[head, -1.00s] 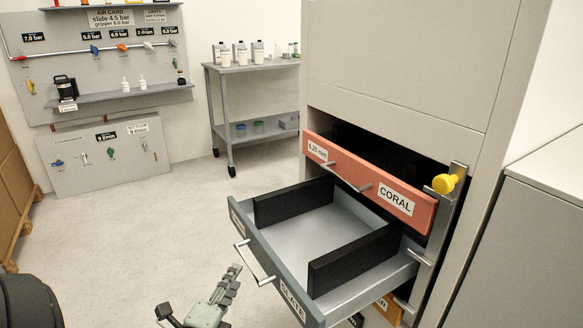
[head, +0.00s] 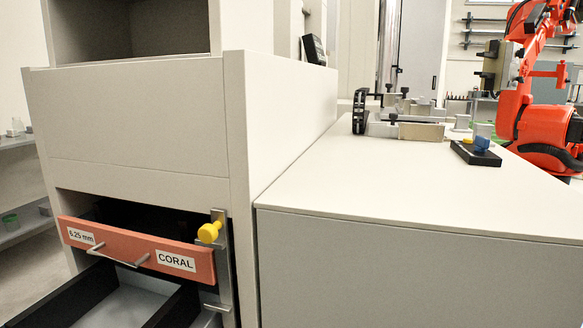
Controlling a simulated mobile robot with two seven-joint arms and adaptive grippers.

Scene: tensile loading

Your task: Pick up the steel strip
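I cannot make out a steel strip in the head view. The open lower drawer (head: 118,306) is cut off at the bottom left, with black dividers (head: 62,298) in it; only part of its grey floor shows, and no strip is visible there. Above it is the coral drawer front (head: 136,250), labelled "CORAL" and "6.25 mm", with a metal handle. A yellow knob (head: 209,232) sits on the metal upright at its right end. Neither of my grippers is in view.
A pale worktop (head: 400,185) extends right of the cabinet (head: 140,130), its front half clear. At its back stand a metal fixture (head: 408,125) and a black block (head: 475,152) with blue and yellow parts. An orange robot arm (head: 515,100) stands behind at right.

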